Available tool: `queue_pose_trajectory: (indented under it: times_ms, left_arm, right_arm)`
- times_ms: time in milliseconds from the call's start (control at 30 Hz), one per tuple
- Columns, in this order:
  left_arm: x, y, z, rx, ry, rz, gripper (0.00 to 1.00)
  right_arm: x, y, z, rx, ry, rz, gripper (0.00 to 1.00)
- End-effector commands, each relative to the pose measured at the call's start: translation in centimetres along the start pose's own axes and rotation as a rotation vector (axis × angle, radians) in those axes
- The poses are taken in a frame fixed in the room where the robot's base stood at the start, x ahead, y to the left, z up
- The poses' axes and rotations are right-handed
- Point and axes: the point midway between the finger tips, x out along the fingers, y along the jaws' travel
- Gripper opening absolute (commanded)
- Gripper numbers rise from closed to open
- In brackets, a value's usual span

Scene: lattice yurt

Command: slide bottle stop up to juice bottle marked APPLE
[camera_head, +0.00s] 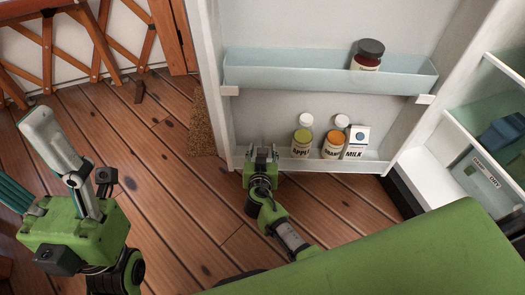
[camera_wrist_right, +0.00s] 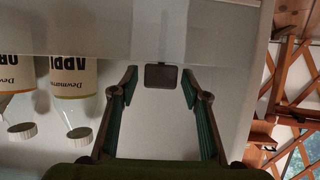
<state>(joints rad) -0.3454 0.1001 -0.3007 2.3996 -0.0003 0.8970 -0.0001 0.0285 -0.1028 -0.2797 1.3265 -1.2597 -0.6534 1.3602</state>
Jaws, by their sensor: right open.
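The juice bottle marked APPLE (camera_head: 301,143) stands on the lower shelf of the open fridge door, leftmost of the items there. In the right wrist view it appears upside down (camera_wrist_right: 74,88). A small dark block, apparently the bottle stop (camera_wrist_right: 161,76), sits at the shelf's front rail, with a gap between it and the APPLE bottle. My right gripper (camera_head: 262,151) is open at the left part of this shelf. Its fingers (camera_wrist_right: 160,88) stand on either side of the block, with space on both sides. My left gripper is partly in view at the left; its fingertips are unclear.
An orange juice bottle (camera_head: 333,145) and a milk carton (camera_head: 356,142) stand right of the APPLE bottle. The upper door shelf (camera_head: 300,72) holds a dark-lidded jar (camera_head: 368,55). A green surface (camera_head: 400,255) fills the lower right.

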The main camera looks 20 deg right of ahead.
Motion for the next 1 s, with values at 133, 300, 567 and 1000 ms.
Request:
queue_pose_trajectory:
  times_ms: [133, 300, 567, 1000]
  left_arm:
    - [0.1, 0.0, 0.0, 0.000, 0.005, 0.002, 0.60]
    - [0.2, 0.0, -0.1, 0.000, 0.008, 0.003, 0.60]
    - [0.3, 0.0, -0.1, 0.000, 0.007, 0.003, 0.60]
    - [0.0, 0.0, 0.0, 0.000, -0.009, -0.004, 0.60]
  right_arm:
    - [0.0, 0.0, 0.0, 0.000, 0.000, 0.000, 0.43]
    - [0.0, 0.0, 0.0, 0.000, 0.000, 0.000, 0.12]
    - [0.0, 0.6, 0.0, 0.000, -0.001, 0.002, 0.00]
    - [0.0, 4.8, 0.1, -0.001, -0.001, 0.001, 0.00]
